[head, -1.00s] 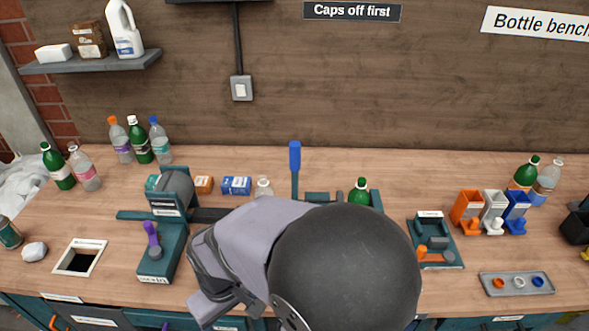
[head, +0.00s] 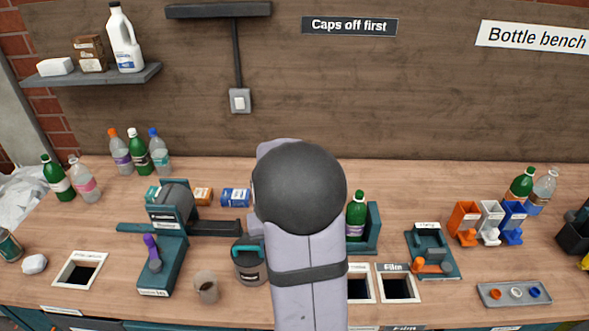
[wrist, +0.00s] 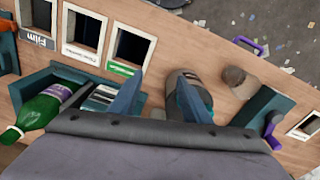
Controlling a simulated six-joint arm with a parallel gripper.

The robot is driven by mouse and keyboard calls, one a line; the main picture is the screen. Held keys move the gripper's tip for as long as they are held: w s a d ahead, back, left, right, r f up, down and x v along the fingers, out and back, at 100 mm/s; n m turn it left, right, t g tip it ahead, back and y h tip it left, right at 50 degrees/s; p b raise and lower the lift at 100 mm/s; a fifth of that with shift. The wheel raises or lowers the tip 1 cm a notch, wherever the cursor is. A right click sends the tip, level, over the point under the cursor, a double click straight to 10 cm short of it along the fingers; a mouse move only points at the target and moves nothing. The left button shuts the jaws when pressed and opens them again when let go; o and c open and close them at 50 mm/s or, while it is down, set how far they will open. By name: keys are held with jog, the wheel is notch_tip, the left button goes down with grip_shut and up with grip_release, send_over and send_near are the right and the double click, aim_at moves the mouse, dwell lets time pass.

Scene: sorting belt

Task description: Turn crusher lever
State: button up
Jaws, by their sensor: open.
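The crusher's teal end wall (head: 373,228) shows right of my arm in the head view, with a green bottle (head: 356,218) upright against it. In the wrist view the crusher's teal bay (wrist: 62,72) is at the left, with the green bottle (wrist: 40,108) in it and a striped block beside it. The blue-handled lever is hidden behind my arm in the head view, and I cannot make it out in the wrist view. My gripper (wrist: 158,98) is open, its blue fingers spread with nothing seen between them. My arm hides it in the head view.
A dark pot with a teal handle (head: 249,262) and a brownish cup (head: 206,287) stand left of my arm. A teal device with a purple lever (head: 152,250) is further left. Framed bench openings (head: 398,268) lie in front of the crusher. Small coloured bins (head: 489,222) stand at the right.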

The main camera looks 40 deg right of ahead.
jog(key=w+d+r+m+t+h, duration=0.1)
jog(key=w+d+r, duration=0.3)
jog(key=d+r, duration=0.1)
jog(key=w+d+r+m+h, duration=0.1)
jog(key=w+d+r, duration=0.3)
jog(key=d+r, duration=0.1)
jog(key=w+d+r+m+t+h, duration=0.1)
jog(key=w+d+r, duration=0.3)
jog(key=d+r, duration=0.1)
jog(key=shift+d+r+m+t, duration=0.2)
jog(key=shift+r+m+t, duration=0.15)
jog(key=shift+r, duration=0.55)
jog(key=shift+s+a+f+m, duration=0.15)
jog(key=shift+s+m, duration=0.2)
jog(key=shift+m, duration=0.2)
jog(key=shift+f, duration=0.1)
jog(key=shift+f, duration=0.15)
jog(key=shift+p+x, duration=1.35)
jog(key=shift+x, duration=2.15)
jog(key=shift+s, duration=0.1)
